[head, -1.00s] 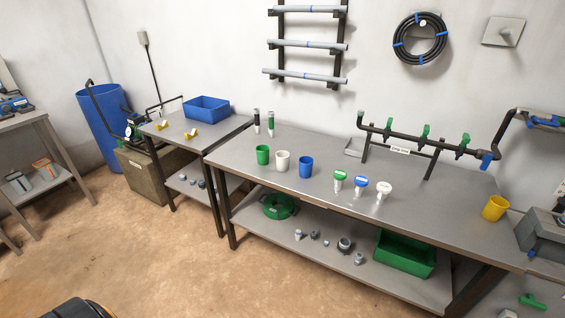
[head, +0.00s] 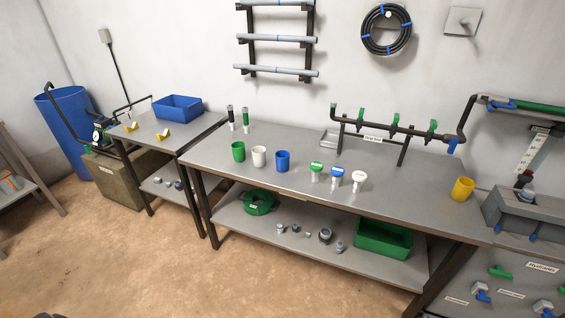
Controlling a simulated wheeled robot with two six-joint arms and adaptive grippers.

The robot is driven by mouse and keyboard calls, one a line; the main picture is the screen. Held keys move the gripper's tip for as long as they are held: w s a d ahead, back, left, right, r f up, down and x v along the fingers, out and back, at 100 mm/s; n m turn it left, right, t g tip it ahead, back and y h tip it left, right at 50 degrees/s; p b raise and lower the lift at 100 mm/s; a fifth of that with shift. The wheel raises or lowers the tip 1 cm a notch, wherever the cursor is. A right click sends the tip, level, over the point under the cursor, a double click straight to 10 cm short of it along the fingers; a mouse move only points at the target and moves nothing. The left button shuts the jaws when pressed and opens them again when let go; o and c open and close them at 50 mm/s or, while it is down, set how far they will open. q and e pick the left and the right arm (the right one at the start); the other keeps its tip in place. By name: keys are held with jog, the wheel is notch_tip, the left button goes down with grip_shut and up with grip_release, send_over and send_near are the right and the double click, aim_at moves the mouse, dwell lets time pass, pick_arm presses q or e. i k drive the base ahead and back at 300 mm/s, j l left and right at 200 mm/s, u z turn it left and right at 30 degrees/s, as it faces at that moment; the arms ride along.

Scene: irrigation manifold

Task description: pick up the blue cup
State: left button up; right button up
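The blue cup (head: 282,161) stands upright on the grey metal workbench (head: 330,205), left of the middle. A white cup (head: 259,156) and a green cup (head: 238,151) stand in a row to its left. A small green-topped fitting (head: 316,169) stands to its right. The blue cup is unobstructed and nothing holds it.
Blue-topped (head: 337,174) and white (head: 359,178) fittings stand farther right, then a yellow cup (head: 462,189). A pipe manifold (head: 395,129) runs along the back. A green bin (head: 383,240) sits on the lower shelf. Floor in front is clear.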

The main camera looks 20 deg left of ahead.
aim_at(283, 162)
jog(key=i+j, duration=0.2)
jog(key=j, duration=0.2)
jog(key=i+j+z, duration=0.15)
jog(key=j, duration=0.2)
jog(key=i+j, duration=0.2)
jog(key=j, duration=0.2)
jog(key=i+j+z, duration=0.15)
jog(key=j, duration=0.25)
jog(key=i+j, duration=0.15)
jog(key=j, duration=0.3)
jog(key=i+j+z, duration=0.15)
jog(key=j, duration=0.25)
